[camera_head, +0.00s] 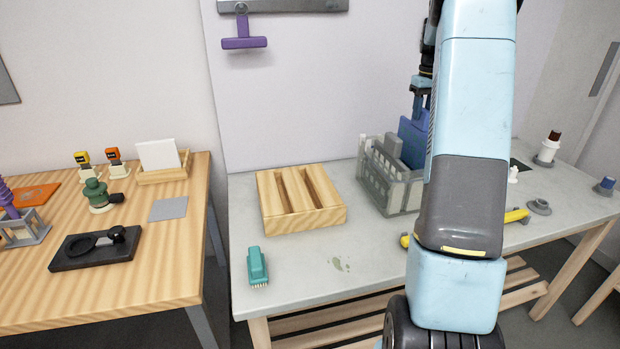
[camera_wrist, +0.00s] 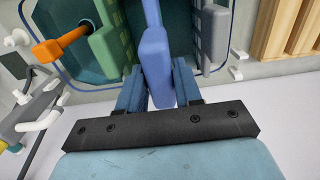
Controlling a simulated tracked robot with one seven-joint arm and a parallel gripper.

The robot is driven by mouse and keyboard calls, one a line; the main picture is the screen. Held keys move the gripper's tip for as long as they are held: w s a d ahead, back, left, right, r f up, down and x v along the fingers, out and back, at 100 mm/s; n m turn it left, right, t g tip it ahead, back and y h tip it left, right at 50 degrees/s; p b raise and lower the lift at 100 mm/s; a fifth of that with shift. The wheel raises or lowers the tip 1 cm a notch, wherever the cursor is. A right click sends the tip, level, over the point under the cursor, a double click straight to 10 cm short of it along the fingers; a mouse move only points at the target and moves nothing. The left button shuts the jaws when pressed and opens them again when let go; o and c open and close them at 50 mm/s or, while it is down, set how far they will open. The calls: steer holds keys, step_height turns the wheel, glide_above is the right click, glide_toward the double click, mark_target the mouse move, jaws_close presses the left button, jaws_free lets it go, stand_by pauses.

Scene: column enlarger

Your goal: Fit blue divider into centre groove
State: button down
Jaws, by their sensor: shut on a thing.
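The blue divider (camera_head: 411,140) stands upright at the grey slatted crate (camera_head: 376,190), its upper part above the crate's rim. My gripper (camera_head: 421,88) is above it, partly hidden by my arm. In the wrist view my gripper (camera_wrist: 157,82) is shut on the blue divider (camera_wrist: 154,50), which points down between a green divider (camera_wrist: 108,46) and a grey divider (camera_wrist: 210,38). The divider's lower edge and the centre groove are hidden, so I cannot tell whether it is seated in the groove.
A wooden slotted rack (camera_head: 318,217) stands left of the crate. A teal brush (camera_head: 257,265) lies near the table's front left. A yellow-handled thing (camera_head: 516,215) shows behind my arm.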

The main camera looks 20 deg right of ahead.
step_height(320, 180, down, 8)
stand_by(4.9)
steer(key=shift+f, duration=0.1)
steer(key=c, duration=0.7)
jaws_free()
steer(key=shift+r, duration=2.95)
